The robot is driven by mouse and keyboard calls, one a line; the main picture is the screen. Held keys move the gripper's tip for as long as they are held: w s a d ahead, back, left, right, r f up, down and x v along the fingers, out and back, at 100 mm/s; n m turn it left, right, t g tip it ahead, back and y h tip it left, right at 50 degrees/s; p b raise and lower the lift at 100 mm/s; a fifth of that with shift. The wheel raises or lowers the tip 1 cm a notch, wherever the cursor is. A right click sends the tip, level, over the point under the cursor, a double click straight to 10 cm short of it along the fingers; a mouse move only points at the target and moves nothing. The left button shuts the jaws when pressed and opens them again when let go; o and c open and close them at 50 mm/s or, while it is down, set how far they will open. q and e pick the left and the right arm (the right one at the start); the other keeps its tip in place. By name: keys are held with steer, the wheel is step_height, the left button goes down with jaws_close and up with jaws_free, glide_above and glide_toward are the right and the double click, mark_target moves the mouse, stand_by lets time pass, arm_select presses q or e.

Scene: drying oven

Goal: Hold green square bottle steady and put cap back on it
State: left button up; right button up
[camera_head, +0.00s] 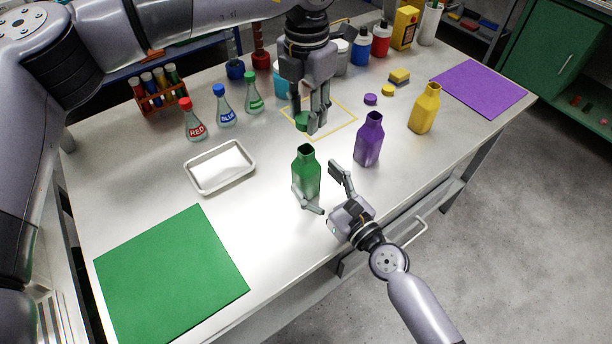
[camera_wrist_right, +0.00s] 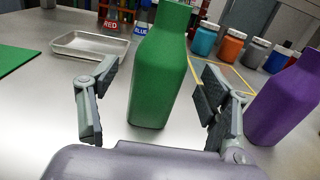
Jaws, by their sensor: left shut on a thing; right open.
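The green square bottle (camera_head: 306,176) stands upright and uncapped on the table; it also shows in the right wrist view (camera_wrist_right: 160,75). My right gripper (camera_head: 324,188) is open, with its fingers on either side of the bottle and gaps between them and it. In the right wrist view its fingers (camera_wrist_right: 155,110) are spread left and right of the bottle. My left gripper (camera_head: 312,122) is shut on the green cap (camera_head: 301,120), over the yellow outlined square behind the bottle. Part of the cap is hidden by the fingers.
An uncapped purple bottle (camera_head: 369,140) stands close right of the green one. A yellow bottle (camera_head: 425,108) is farther right, with purple (camera_head: 370,99) and yellow (camera_head: 388,91) caps behind. A green mat (camera_head: 170,275) lies front left.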

mark_target(314, 178)
steer(key=shift+x, duration=2.2)
steer(key=shift+c, duration=0.6)
jaws_close()
